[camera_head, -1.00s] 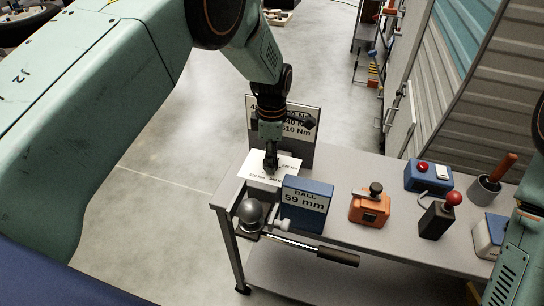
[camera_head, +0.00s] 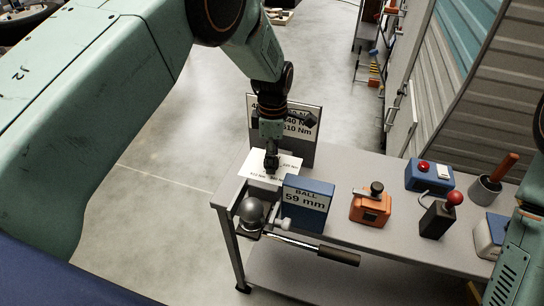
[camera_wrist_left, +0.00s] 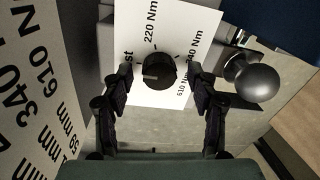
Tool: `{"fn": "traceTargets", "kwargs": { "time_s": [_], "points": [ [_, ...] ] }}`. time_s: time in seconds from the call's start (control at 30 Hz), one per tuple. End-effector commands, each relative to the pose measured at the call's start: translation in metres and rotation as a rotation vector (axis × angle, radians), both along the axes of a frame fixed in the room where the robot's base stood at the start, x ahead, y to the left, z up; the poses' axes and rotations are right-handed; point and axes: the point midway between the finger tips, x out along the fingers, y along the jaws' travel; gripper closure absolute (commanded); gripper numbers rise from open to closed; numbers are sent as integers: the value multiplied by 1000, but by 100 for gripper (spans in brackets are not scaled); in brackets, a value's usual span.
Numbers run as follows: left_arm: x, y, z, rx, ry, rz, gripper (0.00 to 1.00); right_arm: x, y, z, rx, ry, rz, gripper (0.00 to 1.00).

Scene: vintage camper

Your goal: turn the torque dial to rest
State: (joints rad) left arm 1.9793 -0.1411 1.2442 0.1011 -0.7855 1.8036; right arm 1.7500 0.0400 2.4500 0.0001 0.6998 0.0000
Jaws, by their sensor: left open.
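The torque dial (camera_wrist_left: 158,71) is a round black knob on a white plate (camera_wrist_left: 180,30) printed with torque values and a partly hidden word ending in "st". A pale mark on the knob lies towards its left side in the left wrist view. My left gripper (camera_wrist_left: 160,76) is open, with one finger on each side of the dial; I cannot tell whether either finger touches it. In the head view the left gripper (camera_head: 271,166) is low over the white plate (camera_head: 290,165) and hides the dial. My right gripper is not in view.
A grey ball hitch (camera_head: 251,211) and a blue "BALL 59 mm" block (camera_head: 307,205) are close to the plate. A torque sign (camera_head: 302,125) stands behind. An orange device (camera_head: 371,206), a red-knobbed lever (camera_head: 438,217) and a blue button box (camera_head: 428,177) stand rightward on the bench.

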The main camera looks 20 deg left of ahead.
Motion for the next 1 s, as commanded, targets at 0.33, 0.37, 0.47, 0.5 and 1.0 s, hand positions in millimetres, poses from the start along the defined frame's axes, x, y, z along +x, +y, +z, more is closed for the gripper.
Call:
{"fn": "traceTargets", "kwargs": {
  "time_s": [0.33,0.37,0.47,0.5,1.0],
  "points": [
    [4,0,65,0,-4,0,41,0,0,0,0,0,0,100],
    [4,0,71,0,-4,0,41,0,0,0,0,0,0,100],
    [5,1,89,1,-3,0,41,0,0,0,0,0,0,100],
    [5,1,95,1,-3,0,41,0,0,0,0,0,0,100],
    [5,1,116,0,1,0,41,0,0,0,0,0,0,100]
  ]
}}
